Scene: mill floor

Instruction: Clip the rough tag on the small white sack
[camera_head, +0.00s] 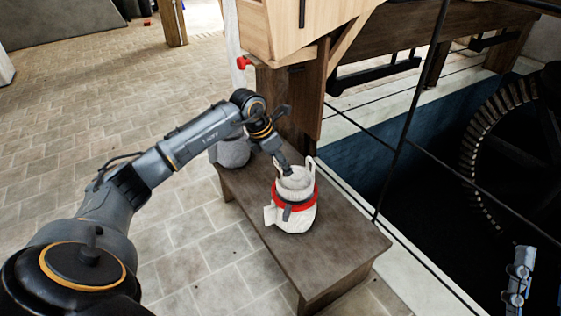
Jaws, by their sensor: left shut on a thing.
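The small white sack (297,219) stands upright on a dark wooden bench (338,249). It has a red band (309,203) around its middle and two ear-like tips at its top. A pale tag-like flap (270,215) sticks out at its left side, and a small dark grey piece (287,213) lies over the band in front. I cannot tell whether the flap is the rough tag. My left gripper (286,167) reaches down to the sack's top and appears shut on it there; the fingertips are small and partly hard to make out.
A grey sack (233,151) stands at the bench's far end, partly behind my left arm. A wooden post and chute rise behind it, with a red knob (242,62). Thin dark rails and a pit with a toothed wheel (490,140) lie right.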

